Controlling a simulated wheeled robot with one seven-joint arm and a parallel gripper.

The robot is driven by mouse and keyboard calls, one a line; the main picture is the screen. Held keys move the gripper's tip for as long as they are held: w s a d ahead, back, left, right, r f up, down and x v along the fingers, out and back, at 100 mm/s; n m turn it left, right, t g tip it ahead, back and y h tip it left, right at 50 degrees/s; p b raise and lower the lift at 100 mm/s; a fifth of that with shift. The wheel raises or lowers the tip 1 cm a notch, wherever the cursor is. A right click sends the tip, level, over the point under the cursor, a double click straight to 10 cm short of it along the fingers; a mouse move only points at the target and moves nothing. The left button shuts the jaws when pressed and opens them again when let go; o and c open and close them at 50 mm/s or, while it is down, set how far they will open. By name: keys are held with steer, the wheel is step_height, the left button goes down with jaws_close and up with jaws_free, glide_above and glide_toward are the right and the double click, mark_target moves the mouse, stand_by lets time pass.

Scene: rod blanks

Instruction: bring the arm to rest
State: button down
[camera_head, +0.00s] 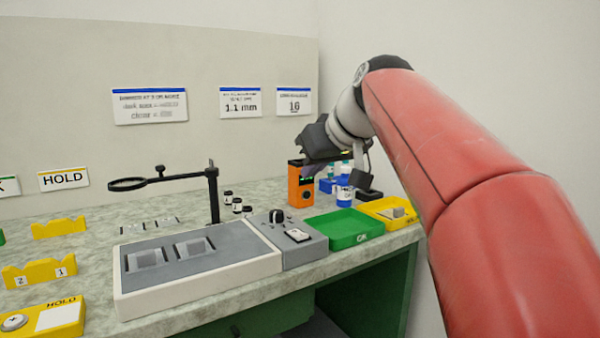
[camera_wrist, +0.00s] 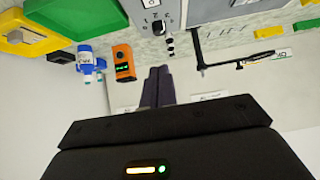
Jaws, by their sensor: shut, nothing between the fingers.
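My red arm reaches in from the right in the head view. My gripper (camera_head: 309,172) is raised above the back right of the bench, in front of the wall. In the wrist view my gripper (camera_wrist: 159,70) shows its two dark fingers side by side, shut with nothing between them. In the head view the fingertips overlap the top of an orange device (camera_head: 301,190); whether they touch cannot be told there. In the wrist view the orange device (camera_wrist: 123,62) stands apart from the fingers.
A grey-white fixture (camera_head: 200,265), a green tray (camera_head: 343,230) and a yellow tray (camera_head: 392,212) sit on the bench (camera_head: 75,222). A magnifier stand (camera_head: 213,190) rises behind the fixture. Yellow holders (camera_head: 40,272) are at left.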

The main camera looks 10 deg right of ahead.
steer(key=s+f+m+g+h, duration=0.1)
steer(key=s+f+g, duration=0.1)
steer(key=s+f, duration=1)
steer(key=s+a+f+m+g+h, duration=0.1)
steer(key=s+f+m+h, duration=0.1)
steer(key=s+f, duration=0.9)
step_height(320, 180, down, 8)
steer(key=shift+s+a+r+m+g, duration=0.2)
steer(key=shift+s+a+m+g, duration=0.1)
steer(key=shift+s+g, duration=0.1)
